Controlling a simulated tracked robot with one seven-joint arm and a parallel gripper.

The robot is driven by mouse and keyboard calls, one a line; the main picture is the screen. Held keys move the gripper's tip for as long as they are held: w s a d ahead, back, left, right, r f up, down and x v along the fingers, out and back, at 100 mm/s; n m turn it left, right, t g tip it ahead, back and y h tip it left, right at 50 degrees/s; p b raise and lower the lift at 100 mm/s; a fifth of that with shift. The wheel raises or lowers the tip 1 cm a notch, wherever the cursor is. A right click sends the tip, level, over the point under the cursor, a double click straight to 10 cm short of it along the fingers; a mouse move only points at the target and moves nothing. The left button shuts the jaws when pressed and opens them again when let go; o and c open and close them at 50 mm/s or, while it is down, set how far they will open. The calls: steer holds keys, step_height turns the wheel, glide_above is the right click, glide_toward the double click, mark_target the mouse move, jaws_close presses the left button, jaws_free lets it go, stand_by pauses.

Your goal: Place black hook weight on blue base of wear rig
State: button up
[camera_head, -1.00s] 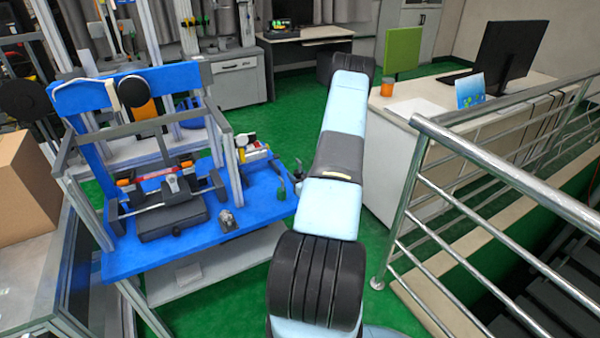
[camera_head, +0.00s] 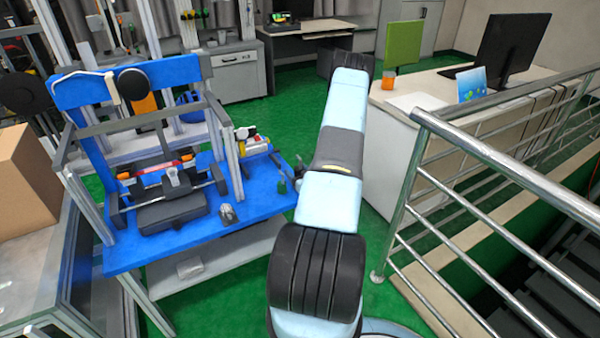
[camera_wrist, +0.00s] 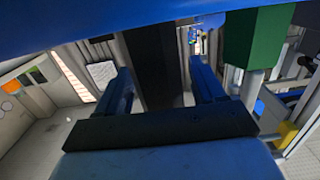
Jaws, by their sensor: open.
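The wear rig stands on a blue base (camera_head: 240,226) at the left of the head view, with a blue back panel and a dark block at its front. A blue surface also fills the top edge of the wrist view (camera_wrist: 150,22). My gripper (camera_wrist: 160,84) is open, its two blue fingers apart. A tall black shape (camera_wrist: 153,62) shows between and beyond the fingers; I cannot tell whether it is the hook weight. A green block (camera_wrist: 252,40) is right of the fingers. In the head view I cannot make out the black hook weight for certain, and my arm mostly hides the gripper.
A small grey metal piece (camera_head: 228,214) sits on the base's front part, and a small green piece (camera_head: 281,186) near its right edge. A metal railing (camera_head: 505,165) and a desk (camera_head: 410,130) stand right of my arm. A cardboard box (camera_head: 25,182) is far left.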

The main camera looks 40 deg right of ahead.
steer(key=shift+s, duration=0.1)
steer(key=v, duration=1.1)
steer(key=shift+s+a, duration=0.2)
steer(key=shift+s, duration=0.2)
steer(key=shift+w+r, duration=0.1)
steer(key=shift+w, duration=0.1)
stand_by(0.7)
